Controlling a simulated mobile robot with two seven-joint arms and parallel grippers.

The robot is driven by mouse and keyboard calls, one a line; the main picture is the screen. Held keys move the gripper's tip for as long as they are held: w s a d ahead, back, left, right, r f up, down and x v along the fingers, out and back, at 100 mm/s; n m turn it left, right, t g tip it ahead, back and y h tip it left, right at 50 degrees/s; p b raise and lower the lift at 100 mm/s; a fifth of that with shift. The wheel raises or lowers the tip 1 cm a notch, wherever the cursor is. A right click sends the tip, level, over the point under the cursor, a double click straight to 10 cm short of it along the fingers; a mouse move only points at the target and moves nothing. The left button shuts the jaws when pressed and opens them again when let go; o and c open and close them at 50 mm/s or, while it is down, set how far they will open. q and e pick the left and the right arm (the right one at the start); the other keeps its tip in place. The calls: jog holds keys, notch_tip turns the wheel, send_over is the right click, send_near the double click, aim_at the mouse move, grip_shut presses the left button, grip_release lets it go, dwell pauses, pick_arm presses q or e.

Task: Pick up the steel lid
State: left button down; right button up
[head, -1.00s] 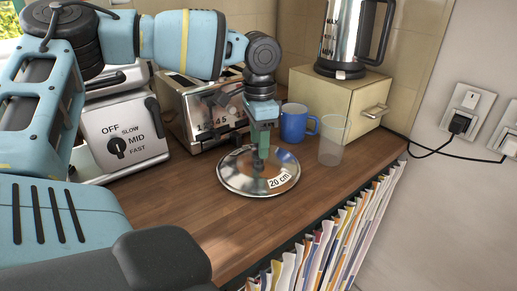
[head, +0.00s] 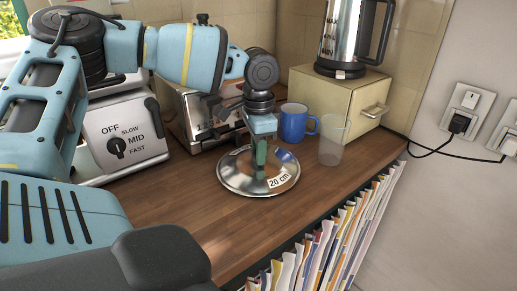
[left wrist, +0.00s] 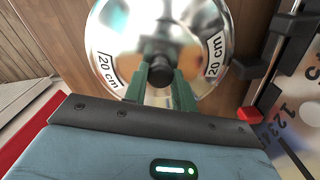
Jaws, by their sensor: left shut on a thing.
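The steel lid (head: 236,179) lies on the wooden counter in the head view, a shiny disc with a "20 cm" label. In the left wrist view the lid (left wrist: 115,40) fills the upper middle, with its dark knob in the centre. My left gripper (head: 260,163) comes down from above onto the knob. In the left wrist view its green fingers (left wrist: 160,78) sit either side of the knob, shut on it. The lid looks flat on the counter. My right gripper is not in view.
A blue mug (head: 295,122) and a clear cup (head: 332,142) stand just behind the lid to the right. A toaster (head: 190,118) is behind left. The counter (head: 195,215) is clear left of the lid.

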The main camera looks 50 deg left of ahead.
pick_arm(q)
jog(key=shift+r, duration=0.1)
notch_tip(320, 180, up, 18)
jog(key=shift+p, duration=0.35)
dwell(0.6)
